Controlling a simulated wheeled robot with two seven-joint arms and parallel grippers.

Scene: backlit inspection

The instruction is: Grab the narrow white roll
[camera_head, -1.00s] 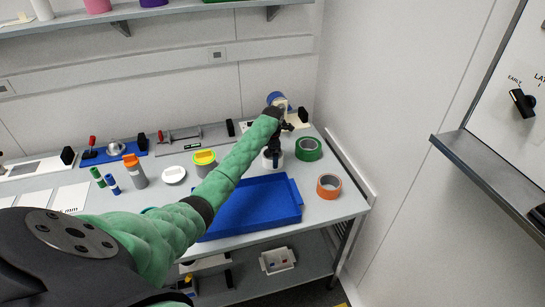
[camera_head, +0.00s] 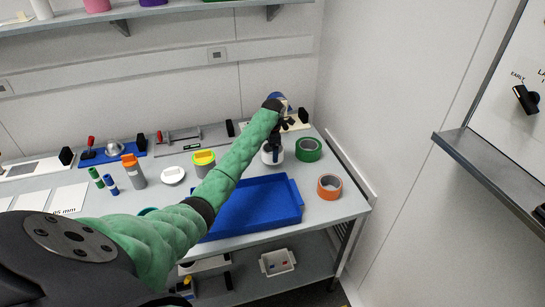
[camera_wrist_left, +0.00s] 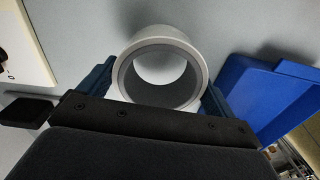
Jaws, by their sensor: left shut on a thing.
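The narrow white roll (camera_head: 267,158) stands near the back right of the table, behind the blue tray. In the left wrist view the white roll (camera_wrist_left: 160,36) shows as a ring with a grey inner wall, between my two blue fingers. My left gripper (camera_head: 273,150) reaches down to it and is shut on it, one finger on each side. The gripper partly hides the roll in the head view. I cannot tell whether the roll touches the table. My right gripper is not in view.
A green roll (camera_head: 308,142) stands close to the right of the white roll. An orange roll (camera_head: 320,189) is near the right table edge. The blue tray (camera_head: 291,205) lies in front. A yellow-topped grey container (camera_head: 203,168) and a white disc (camera_head: 173,180) are to the left.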

